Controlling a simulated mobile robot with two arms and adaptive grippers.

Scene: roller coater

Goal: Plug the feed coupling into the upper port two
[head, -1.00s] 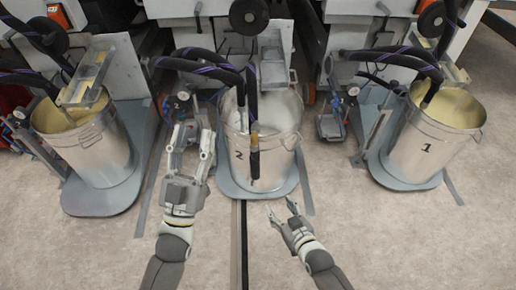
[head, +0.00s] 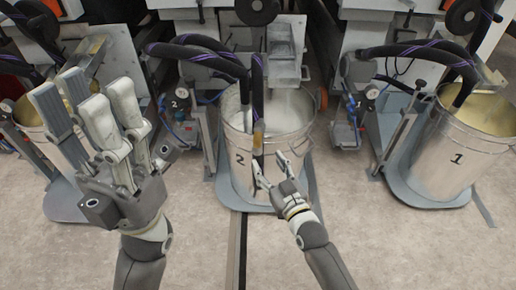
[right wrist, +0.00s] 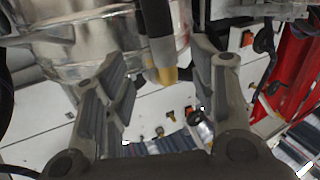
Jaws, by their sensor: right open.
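A dark feed hose (head: 257,85) hangs down at the front of the bucket marked 2; a tan band shows on it. In the right wrist view its lower end has a yellowish tip (right wrist: 167,75), seen between my fingers. My right gripper (head: 270,163) is open at the front of that bucket, close to the hose; I cannot tell whether it touches. My left gripper (head: 86,90) is raised near the camera at the left, open and empty. A small unit marked 2 (head: 180,103), with a gauge and blue fittings, stands left of the bucket. I cannot make out its separate ports.
The metal bucket 2 (head: 237,178) stands on a grey base plate, with other hoses bending into it. A third bucket (head: 32,118) is partly hidden behind my left gripper. The front floor (head: 400,255) is clear.

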